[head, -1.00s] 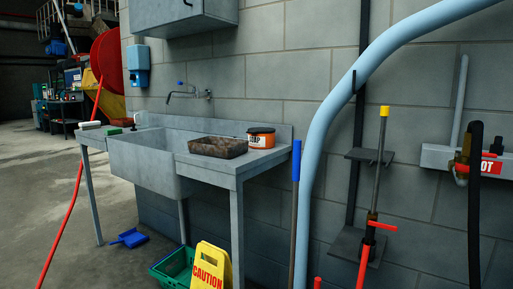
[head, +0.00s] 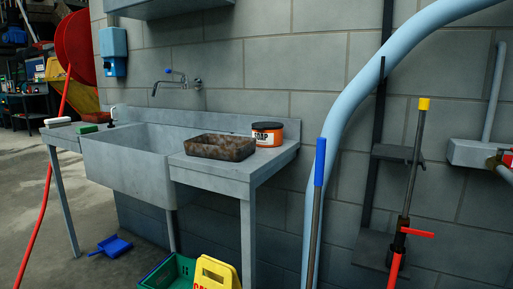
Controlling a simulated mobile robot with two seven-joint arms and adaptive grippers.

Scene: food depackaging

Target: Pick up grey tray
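A stained, brownish-grey rectangular tray (head: 220,147) sits on the right-hand counter of a grey metal sink unit (head: 229,172). It lies flat near the counter's front edge, just right of the sink basin (head: 125,164). An orange and black soap tub (head: 267,134) stands behind it to the right, close to its corner. Neither of my grippers shows in the head view.
A blue-handled pole (head: 319,170), a light blue pipe (head: 335,165) and a tool with a yellow top (head: 410,190) stand right of the sink. A green crate (head: 172,272) and a yellow caution sign (head: 215,274) are on the floor in front. A blue dustpan (head: 112,246) lies at left.

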